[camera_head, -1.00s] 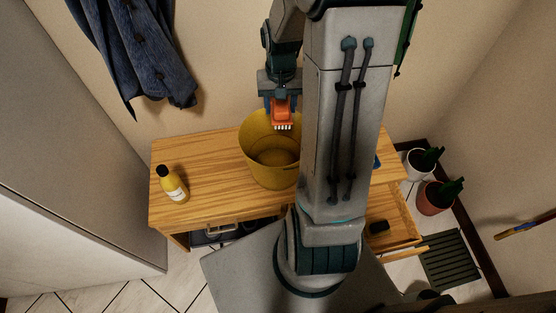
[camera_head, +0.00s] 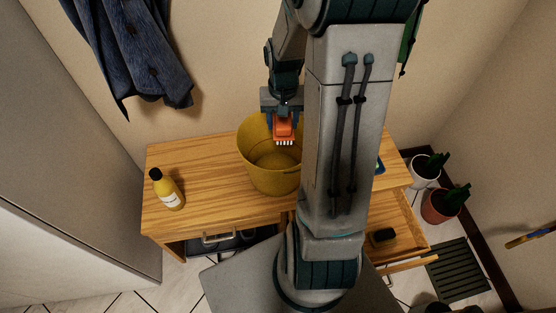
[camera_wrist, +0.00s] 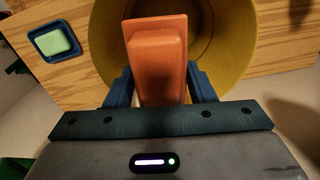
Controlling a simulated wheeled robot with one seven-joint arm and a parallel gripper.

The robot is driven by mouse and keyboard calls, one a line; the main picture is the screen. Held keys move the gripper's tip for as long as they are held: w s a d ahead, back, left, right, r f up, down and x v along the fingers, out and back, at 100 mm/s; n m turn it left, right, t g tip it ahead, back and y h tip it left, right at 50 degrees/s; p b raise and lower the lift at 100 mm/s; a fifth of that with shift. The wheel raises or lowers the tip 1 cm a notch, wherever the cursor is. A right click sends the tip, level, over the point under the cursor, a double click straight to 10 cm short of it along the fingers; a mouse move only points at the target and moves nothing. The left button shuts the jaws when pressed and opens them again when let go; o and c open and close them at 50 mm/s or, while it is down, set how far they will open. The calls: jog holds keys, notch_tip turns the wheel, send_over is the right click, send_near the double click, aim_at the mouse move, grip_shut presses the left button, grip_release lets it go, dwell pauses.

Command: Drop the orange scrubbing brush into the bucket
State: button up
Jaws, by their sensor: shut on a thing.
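The orange scrubbing brush (camera_head: 284,128) has an orange back and white bristles that point down in the head view. My gripper (camera_head: 283,117) is shut on it, with blue fingers on both sides. The brush fills the middle of the wrist view (camera_wrist: 158,60), between the fingers (camera_wrist: 160,85). The yellow bucket (camera_head: 262,178) stands upright on the wooden bench. The brush overlaps the bucket's mouth in the head view. In the wrist view the bucket (camera_wrist: 235,40) lies behind the brush. My arm hides the bucket's right edge in the head view.
A yellow bottle (camera_head: 168,190) stands on the left of the wooden bench (camera_head: 205,170). An open drawer (camera_head: 405,235) at the right holds a dark sponge-like block (camera_head: 382,237). A blue tray with a green block (camera_wrist: 54,42) shows in the wrist view. Potted plants (camera_head: 441,203) stand on the right.

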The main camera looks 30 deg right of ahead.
jog(key=o, duration=1)
jog(key=shift+c, duration=0.2)
notch_tip(320, 180, up, 14)
jog(key=p, duration=0.2)
jog(key=shift+p, duration=0.4)
jog(key=s+a+r+n+t+p, duration=0.2)
jog(key=s+a+r+n+p, duration=0.2)
jog(key=s+a+r+p, duration=0.8)
notch_tip(320, 180, up, 3)
jog(key=shift+f+n+t, duration=0.1)
jog(key=shift+n+t, duration=0.2)
jog(key=shift+t, duration=0.1)
